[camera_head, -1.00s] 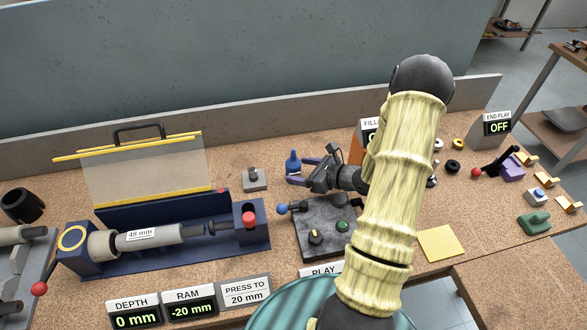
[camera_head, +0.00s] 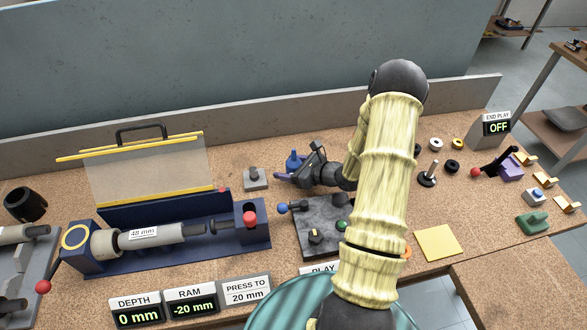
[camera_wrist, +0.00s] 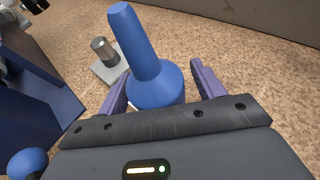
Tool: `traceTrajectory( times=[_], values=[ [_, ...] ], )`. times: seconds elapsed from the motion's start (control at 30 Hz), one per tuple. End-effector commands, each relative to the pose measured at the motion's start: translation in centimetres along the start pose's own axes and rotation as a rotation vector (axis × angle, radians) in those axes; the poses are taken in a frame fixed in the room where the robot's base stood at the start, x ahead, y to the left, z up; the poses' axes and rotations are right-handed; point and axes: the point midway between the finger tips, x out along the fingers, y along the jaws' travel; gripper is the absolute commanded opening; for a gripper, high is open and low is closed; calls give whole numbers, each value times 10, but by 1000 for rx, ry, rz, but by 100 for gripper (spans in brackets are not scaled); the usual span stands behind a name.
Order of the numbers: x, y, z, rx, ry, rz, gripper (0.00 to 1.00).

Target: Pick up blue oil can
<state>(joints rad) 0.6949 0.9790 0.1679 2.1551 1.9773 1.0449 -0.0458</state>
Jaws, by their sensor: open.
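The blue oil can (camera_head: 292,160) stands upright on the cork-coloured bench, near the back. In the wrist view the blue oil can (camera_wrist: 152,80) shows a round body and a long tapering spout. My gripper (camera_head: 286,177) is low at the can, coming from the right. In the wrist view my gripper (camera_wrist: 160,85) has its two purple fingers apart, one on each side of the can's body. The can's lower part is hidden behind the gripper's palm. I cannot tell whether a finger touches it.
A grey block with a metal knob (camera_head: 254,178) stands left of the can. The blue press (camera_head: 180,262) with its clear guard is further left. A dark plate with a blue-knobbed lever (camera_head: 320,240) lies in front. The back board (camera_head: 240,137) rises behind.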

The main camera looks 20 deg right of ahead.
Motion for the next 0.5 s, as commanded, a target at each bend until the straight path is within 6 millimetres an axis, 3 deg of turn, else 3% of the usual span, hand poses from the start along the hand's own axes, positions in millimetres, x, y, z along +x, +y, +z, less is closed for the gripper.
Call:
traceTrajectory(
  times=[0.17, 0.47, 0.5],
  values=[
    [0, 0, 0, 0, 0, 1, 68],
    [1, 1, 0, -1, 0, 2, 11],
    [1, 1, 1, -1, -1, 2, 10]
  ],
)
